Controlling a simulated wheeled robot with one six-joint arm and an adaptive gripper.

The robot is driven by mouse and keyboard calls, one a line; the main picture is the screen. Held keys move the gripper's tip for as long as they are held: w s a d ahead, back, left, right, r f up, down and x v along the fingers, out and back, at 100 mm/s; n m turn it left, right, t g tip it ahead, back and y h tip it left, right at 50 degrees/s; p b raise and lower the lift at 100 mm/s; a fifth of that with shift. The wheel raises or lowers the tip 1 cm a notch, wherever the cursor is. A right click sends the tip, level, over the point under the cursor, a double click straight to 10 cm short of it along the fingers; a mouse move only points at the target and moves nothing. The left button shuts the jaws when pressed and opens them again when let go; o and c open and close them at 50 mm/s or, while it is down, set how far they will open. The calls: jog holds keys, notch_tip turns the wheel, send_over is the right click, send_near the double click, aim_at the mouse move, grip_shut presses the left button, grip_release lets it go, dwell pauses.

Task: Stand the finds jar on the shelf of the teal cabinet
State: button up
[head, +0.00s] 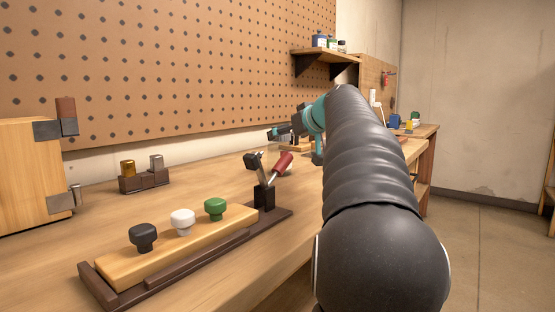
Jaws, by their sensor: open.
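My gripper (279,132) is partly in view beyond my dark arm, above the far part of the workbench. It is open, and I see nothing held in it. A small item on a wooden base (292,147) sits below and behind it, mostly hidden. I cannot make out a finds jar for certain. Several small jars or bottles (331,42) stand on a wall shelf at the back, too small to identify. I see no teal cabinet in this view.
The workbench (215,190) holds a board with black, white and green knobs (182,222), a clamp with a red handle (282,163), a small block with metal cylinders (143,178) and a wooden box (30,175). A pegboard (150,60) stands behind. Open floor (490,240) lies right.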

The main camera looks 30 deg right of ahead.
jog(key=x, duration=0.5)
jog(key=shift+p, duration=0.3)
jog(key=shift+s, duration=0.1)
grip_shut()
